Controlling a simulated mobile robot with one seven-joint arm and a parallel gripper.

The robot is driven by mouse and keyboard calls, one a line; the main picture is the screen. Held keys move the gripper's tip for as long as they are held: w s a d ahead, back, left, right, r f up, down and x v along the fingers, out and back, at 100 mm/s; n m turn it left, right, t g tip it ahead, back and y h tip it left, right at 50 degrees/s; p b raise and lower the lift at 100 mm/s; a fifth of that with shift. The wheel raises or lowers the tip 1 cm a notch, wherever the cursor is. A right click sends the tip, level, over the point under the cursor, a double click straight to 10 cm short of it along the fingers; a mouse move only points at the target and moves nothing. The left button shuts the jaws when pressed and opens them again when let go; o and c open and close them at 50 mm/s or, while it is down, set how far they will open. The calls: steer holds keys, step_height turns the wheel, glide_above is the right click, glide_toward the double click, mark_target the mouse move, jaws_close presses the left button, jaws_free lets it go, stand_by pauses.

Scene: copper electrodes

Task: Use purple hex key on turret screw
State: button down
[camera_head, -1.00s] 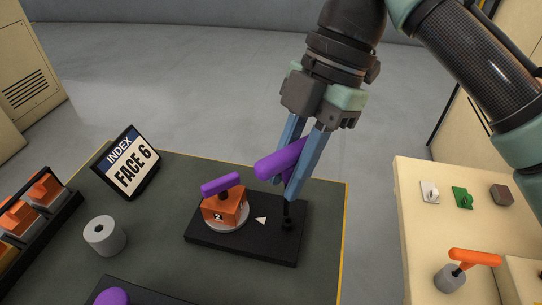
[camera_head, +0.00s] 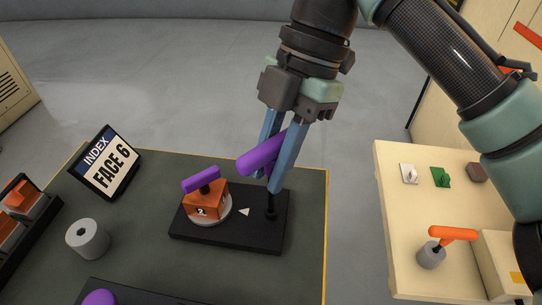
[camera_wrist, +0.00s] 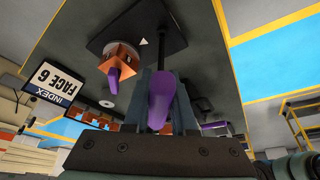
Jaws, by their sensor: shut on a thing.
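My gripper (camera_head: 269,182) is shut on the purple handle of a hex key (camera_head: 260,154). The key's dark shaft points down to the right end of a black base plate (camera_head: 240,242). Its tip is at the turret screw spot (camera_head: 270,213); I cannot tell whether it is seated. The orange turret block (camera_head: 206,207) sits on a pale disc at the plate's left part, with a purple bar handle (camera_head: 201,180) on top and a "2" on its front face. A white triangle (camera_head: 244,212) lies between block and screw. In the wrist view the held key (camera_wrist: 160,102) points away toward the plate.
A sign reading "INDEX FACE 6" (camera_head: 106,165) stands left on the dark table. A grey cylinder (camera_head: 87,239) and a rack with orange blocks (camera_head: 20,200) are left. Another purple handle (camera_head: 100,298) is at the front. A cream table (camera_head: 400,215) at right holds an orange-handled key (camera_head: 452,234).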

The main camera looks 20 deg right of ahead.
steer(key=shift+f+b, duration=0.35)
steer(key=shift+f, duration=0.55)
stand_by(0.4)
steer(key=c, duration=1.2)
jaws_free()
steer(key=shift+f, duration=0.1)
steer(key=shift+c, duration=0.2)
jaws_close()
